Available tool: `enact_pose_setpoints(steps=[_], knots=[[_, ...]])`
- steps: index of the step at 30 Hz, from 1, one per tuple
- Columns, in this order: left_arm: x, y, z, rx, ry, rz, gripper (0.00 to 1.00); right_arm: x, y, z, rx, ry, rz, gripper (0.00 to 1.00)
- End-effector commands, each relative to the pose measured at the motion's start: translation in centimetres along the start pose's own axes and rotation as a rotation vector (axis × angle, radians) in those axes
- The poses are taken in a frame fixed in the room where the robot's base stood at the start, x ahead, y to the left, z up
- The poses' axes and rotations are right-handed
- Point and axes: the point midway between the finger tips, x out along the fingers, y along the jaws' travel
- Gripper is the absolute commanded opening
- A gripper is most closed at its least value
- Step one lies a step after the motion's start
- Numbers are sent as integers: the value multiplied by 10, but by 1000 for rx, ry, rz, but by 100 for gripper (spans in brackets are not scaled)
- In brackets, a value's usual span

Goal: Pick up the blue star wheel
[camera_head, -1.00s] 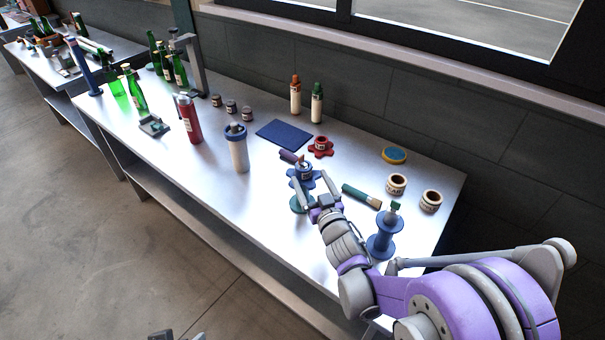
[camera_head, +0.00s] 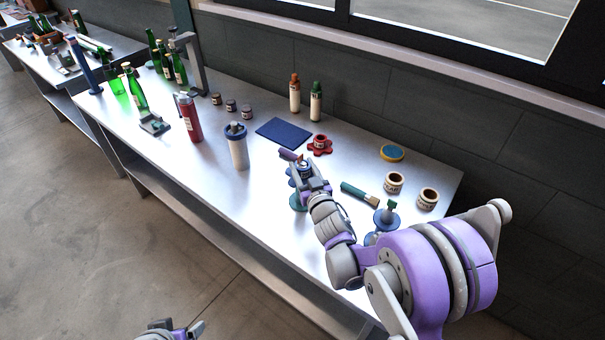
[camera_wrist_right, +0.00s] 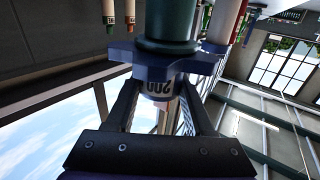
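The blue star wheel (camera_head: 293,180) sits on top of a teal stand (camera_head: 298,202) near the middle of the table, partly hidden by my right gripper. The dark teal post of the stand adjoins the wheel there. My right gripper (camera_head: 304,172) is shut on the hub; its fingers also show in the wrist view (camera_wrist_right: 160,92). My left gripper (camera_head: 180,330) shows only in part at the bottom edge, away from the table.
A red star wheel (camera_head: 320,145) and a dark blue mat (camera_head: 283,133) lie behind. A white blue-topped canister (camera_head: 238,150) stands left. A green-handled brush (camera_head: 359,194), a blue spool-like stand (camera_head: 385,217) and labelled rings (camera_head: 394,183) stand right. The table's front-left is clear.

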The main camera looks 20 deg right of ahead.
Motion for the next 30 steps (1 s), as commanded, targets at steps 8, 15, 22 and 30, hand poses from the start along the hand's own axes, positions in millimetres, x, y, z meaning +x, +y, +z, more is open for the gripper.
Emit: enact_pose_setpoints(steps=[8,15,22,30], knots=[[0,0,0,0,0,0,85,0,0,0,0,0,0,1],[0,0,0,0,0,0,85,0,0,0,0,1,0,0],[-1,0,-1,0,1,0,85,0,0,-10,0,1,0,0],[-2,0,-3,0,3,0,85,0,0,-46,-1,1,0,0]])
